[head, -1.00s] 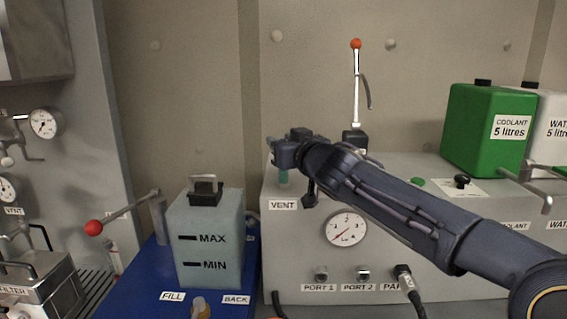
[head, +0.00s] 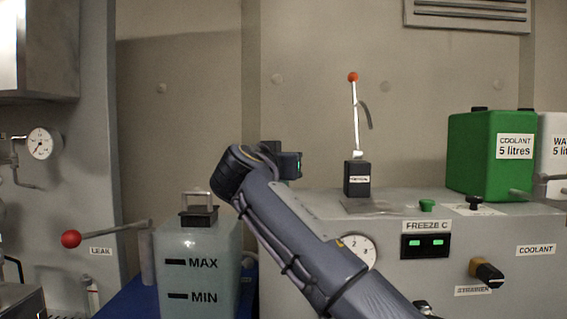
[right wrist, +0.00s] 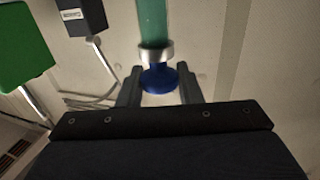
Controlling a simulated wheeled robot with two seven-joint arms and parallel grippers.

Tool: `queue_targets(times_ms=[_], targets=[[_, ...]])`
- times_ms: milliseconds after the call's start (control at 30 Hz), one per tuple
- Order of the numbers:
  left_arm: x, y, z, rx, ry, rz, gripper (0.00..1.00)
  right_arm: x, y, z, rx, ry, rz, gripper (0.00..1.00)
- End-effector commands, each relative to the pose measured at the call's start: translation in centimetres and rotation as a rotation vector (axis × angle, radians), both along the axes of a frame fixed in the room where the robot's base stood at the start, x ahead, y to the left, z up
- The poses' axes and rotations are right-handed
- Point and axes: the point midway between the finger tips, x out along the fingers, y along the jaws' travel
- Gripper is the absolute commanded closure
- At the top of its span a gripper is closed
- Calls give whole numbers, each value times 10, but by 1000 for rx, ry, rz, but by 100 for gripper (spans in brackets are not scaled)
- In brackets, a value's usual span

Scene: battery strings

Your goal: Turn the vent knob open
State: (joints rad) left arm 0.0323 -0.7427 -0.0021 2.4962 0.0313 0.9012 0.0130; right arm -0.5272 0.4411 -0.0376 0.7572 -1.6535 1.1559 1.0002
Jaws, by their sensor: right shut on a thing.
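The vent knob shows in the right wrist view as a blue knob (right wrist: 161,78) below a metal collar and a green cylinder (right wrist: 153,25). My right gripper (right wrist: 160,88) has one finger on each side of the blue knob and is shut on it. In the head view my right arm comes in from the lower right, with the right gripper (head: 287,163) at the left end of the grey cabinet (head: 445,219). The arm hides the knob and the VENT label there. My left gripper is out of view.
A MAX/MIN tank (head: 207,242) stands left of my arm, near a red-balled lever (head: 71,239). On the cabinet are a red-topped lever (head: 354,115) on a black block (head: 357,179) and a green coolant can (head: 490,155). A gauge (head: 357,250) is partly hidden by my arm.

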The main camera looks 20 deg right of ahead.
Motion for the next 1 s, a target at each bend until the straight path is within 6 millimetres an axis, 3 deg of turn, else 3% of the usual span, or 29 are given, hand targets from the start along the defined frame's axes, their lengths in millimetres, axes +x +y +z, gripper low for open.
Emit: queue_targets(times_ms=[533, 1000], targets=[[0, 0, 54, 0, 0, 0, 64, 1, 1, 4, -2, 4, -412, 91], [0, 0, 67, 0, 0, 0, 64, 0, 0, -1, 0, 2, -510, 90]])
